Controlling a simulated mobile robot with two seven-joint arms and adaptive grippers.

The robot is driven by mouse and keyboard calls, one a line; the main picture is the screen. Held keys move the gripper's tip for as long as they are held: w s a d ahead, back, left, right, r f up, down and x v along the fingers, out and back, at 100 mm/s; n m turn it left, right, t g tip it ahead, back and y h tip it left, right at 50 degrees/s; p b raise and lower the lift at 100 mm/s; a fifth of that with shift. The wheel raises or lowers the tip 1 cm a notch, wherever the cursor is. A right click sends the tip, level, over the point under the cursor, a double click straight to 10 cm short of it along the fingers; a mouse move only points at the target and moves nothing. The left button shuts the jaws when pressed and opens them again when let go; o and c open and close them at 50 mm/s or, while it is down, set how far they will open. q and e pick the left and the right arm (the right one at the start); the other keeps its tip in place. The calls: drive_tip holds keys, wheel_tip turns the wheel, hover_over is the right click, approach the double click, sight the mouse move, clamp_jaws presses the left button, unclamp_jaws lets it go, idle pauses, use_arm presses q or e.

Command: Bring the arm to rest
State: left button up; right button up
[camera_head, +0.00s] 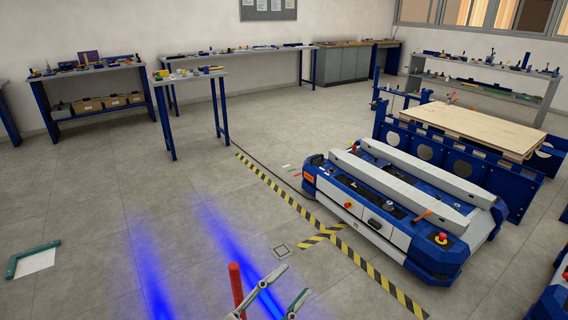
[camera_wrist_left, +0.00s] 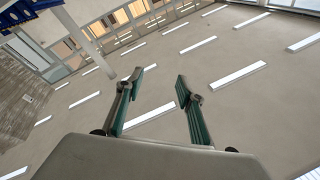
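My left gripper (camera_head: 291,283) shows at the bottom centre of the head view, with its two fingers spread apart. In the left wrist view the gripper (camera_wrist_left: 160,74) is open, with nothing between its green-padded fingers. That view looks up at the ceiling and its light strips, so the gripper points upward. A red rod (camera_head: 236,286) shows just left of the gripper in the head view; I cannot tell what it belongs to. Most of the left arm is below the picture. My right gripper is not in view.
A blue and white lift cart (camera_head: 395,205) stands on the right, beyond yellow-black floor tape (camera_head: 283,196). Behind it is a blue frame with a wooden pallet (camera_head: 476,127). Workbenches (camera_head: 190,77) line the back. Open floor lies at the left (camera_head: 95,205).

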use_arm(q)
drive_tip(key=a+f+n+t+y, duration=0.1)
drive_tip(key=a+f+n+y, duration=0.5)
drive_tip(key=a+f, duration=0.3)
drive_tip(key=s+a+f+n+g+y, duration=0.2)
drive_tip(key=s+a+f, duration=0.4)
drive_tip(key=f, duration=0.4)
drive_tip(key=s+a+f+n+g+y, duration=0.3)
drive_tip(key=s+a+f, duration=0.3)
drive_tip(key=f, duration=0.4)
drive_tip(key=shift+s+n+y, duration=0.3)
drive_tip(key=shift+s+y, duration=0.25)
drive_tip(key=shift+y, duration=0.25)
drive_tip(key=c, duration=0.3)
